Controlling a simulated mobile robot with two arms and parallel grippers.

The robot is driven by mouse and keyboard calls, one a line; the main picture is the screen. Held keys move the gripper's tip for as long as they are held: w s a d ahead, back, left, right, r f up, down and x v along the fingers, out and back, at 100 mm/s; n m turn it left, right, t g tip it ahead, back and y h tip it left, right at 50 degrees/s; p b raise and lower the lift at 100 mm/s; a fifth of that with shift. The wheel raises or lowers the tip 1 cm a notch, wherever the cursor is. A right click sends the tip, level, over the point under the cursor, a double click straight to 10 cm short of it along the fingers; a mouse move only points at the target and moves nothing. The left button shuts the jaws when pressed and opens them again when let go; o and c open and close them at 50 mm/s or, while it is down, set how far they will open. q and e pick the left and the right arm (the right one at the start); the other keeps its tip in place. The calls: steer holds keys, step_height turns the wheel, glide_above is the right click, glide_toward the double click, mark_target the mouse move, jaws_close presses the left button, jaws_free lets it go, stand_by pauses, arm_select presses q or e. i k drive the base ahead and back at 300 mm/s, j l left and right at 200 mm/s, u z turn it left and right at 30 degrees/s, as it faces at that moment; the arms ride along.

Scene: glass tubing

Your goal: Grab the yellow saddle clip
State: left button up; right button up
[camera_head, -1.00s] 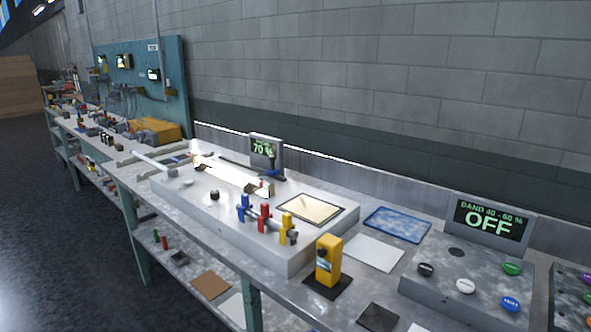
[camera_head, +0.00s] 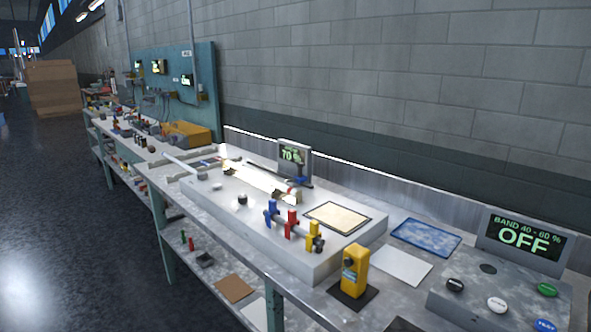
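A yellow saddle clip (camera_head: 312,235) stands at the near right edge of a grey raised block (camera_head: 280,241) on the workbench. It is the rightmost of three similar clips in a row on a short dark bar. A red clip (camera_head: 292,222) stands beside it on the left, and a blue clip (camera_head: 271,213) stands farther left. Neither of my grippers shows in the head view.
A yellow handheld device (camera_head: 354,271) stands on a dark pad in front of the block. A framed pale panel (camera_head: 338,217) lies behind the clips. A blue tray (camera_head: 426,237), a white sheet (camera_head: 401,266) and a button console (camera_head: 470,290) are to the right. Open floor (camera_head: 70,230) is at left.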

mark_target(314, 231)
steer(key=i+j+z, duration=0.3)
steer(key=j, duration=0.2)
steer(key=j+z, duration=0.3)
steer(key=j, duration=0.15)
steer(key=i+j+z, duration=0.1)
steer(key=j+z, duration=0.2)
steer(key=j, duration=0.3)
